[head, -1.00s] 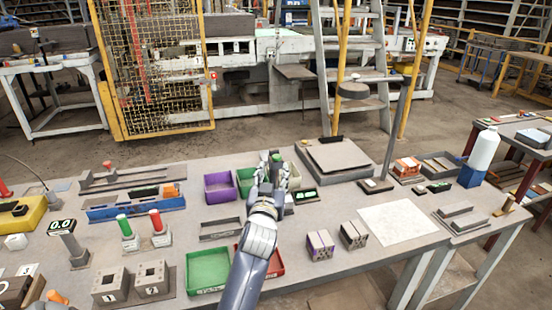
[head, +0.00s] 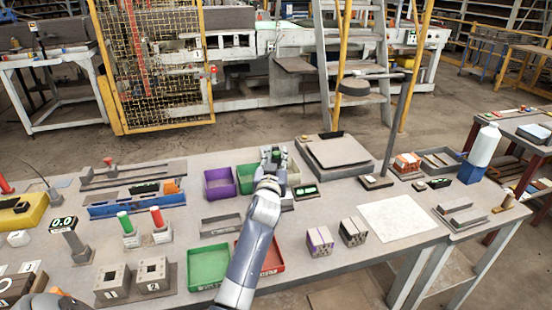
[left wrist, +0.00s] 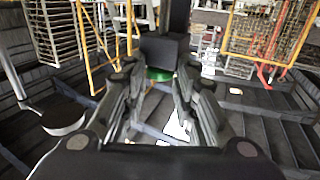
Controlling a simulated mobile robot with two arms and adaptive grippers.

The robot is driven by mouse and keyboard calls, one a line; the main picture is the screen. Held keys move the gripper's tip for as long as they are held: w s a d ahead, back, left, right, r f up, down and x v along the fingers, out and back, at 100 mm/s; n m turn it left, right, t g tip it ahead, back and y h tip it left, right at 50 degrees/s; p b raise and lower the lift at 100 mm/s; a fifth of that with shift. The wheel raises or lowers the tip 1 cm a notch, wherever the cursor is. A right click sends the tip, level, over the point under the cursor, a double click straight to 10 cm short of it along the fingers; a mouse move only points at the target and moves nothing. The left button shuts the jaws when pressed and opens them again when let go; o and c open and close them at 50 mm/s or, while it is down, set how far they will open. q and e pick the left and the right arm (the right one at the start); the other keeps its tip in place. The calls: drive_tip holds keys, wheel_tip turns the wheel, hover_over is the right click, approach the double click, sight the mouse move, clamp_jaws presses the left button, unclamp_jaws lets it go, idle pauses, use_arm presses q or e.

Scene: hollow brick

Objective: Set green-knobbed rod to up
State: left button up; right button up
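The green-knobbed rod (head: 124,222) stands on a small pale base on the left half of the table in the head view. It leans slightly to the left in the picture. A similar red-knobbed rod (head: 157,217) stands just right of it. My left gripper (head: 272,155) is well to the right of and beyond both rods, over the far part of the table near the bins. Neither rod can be made out in that view. My right gripper is not seen.
A blue tray (head: 120,209) lies behind the rods. Two numbered socket blocks, one (head: 112,284) and another (head: 152,274), stand in front of them. A green bin (head: 208,266) and a grey tray (head: 221,224) lie between the rods and my left arm.

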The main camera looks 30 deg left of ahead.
use_arm(q)
clamp_jaws()
drive_tip(key=shift+r, duration=0.35)
wheel_tip(320, 180, up, 6)
drive_tip(key=p, duration=0.4)
drive_tip(key=shift+f+p, duration=0.1)
drive_tip(key=shift+p, duration=0.25)
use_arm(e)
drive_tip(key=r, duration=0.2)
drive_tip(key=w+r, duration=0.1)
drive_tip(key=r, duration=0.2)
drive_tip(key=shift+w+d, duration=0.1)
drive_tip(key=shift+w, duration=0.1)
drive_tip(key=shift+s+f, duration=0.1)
use_arm(q)
drive_tip(key=o, duration=0.7)
unclamp_jaws()
drive_tip(key=shift+f, duration=0.1)
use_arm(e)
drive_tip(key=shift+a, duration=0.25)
